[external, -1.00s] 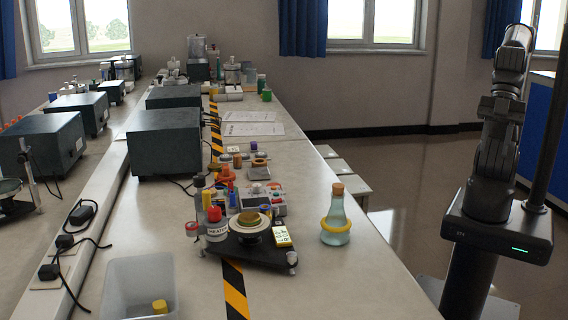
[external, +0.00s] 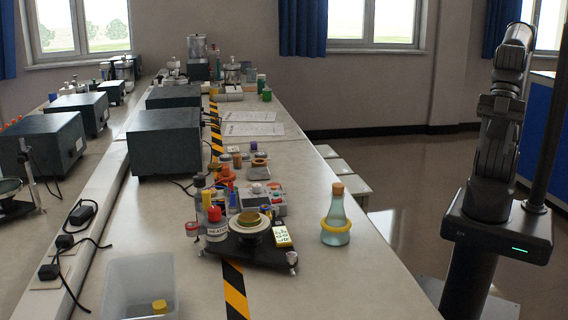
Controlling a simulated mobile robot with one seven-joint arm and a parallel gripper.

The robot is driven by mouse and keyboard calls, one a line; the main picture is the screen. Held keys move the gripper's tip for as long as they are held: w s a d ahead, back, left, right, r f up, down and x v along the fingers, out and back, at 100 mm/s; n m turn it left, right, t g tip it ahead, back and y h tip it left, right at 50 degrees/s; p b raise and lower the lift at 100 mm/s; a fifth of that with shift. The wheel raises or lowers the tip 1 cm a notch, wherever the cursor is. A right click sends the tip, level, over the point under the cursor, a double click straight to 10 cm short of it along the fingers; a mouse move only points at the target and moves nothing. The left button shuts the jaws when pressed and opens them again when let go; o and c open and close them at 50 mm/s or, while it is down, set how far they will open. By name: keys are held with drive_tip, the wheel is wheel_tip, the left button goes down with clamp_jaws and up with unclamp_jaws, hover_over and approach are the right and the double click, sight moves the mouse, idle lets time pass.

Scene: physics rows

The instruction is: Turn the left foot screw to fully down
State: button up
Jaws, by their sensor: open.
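A black levelling plate (external: 262,257) with a round pan (external: 250,238) on top stands on the bench among bottles. A small pale foot screw (external: 201,251) shows at the plate's left corner, partly crowded by the red-capped bottle. Another foot screw (external: 292,259) shows at its right front corner. They are too small to tell how far each is turned. My arm is folded upright at the right, away from the bench. I cannot make out my gripper on it.
A red-capped bottle (external: 216,229) stands beside the pan, and a small display (external: 282,236) is at its right. A flask with a yellow ring (external: 336,218) stands farther right. A clear bin (external: 122,284) is at front left. The bench's right front is clear.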

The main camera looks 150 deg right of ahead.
drive_tip(key=w+d+r+n+g+h, duration=0.1)
drive_tip(key=w+d+n, duration=0.1)
drive_tip(key=w, duration=0.3)
drive_tip(key=w+d+r+n+g, duration=0.1)
drive_tip(key=w+d+r+n, duration=0.15)
drive_tip(key=w, duration=0.25)
drive_tip(key=n+g+y, duration=0.1)
drive_tip(key=n+g, duration=0.3)
drive_tip(key=n, duration=1.1)
hover_over(292, 254)
wheel_tip(292, 254, down, 18)
wheel_tip(292, 254, down, 10)
drive_tip(key=shift+s+f, duration=0.1)
drive_tip(key=shift+f, duration=0.1)
clamp_jaws()
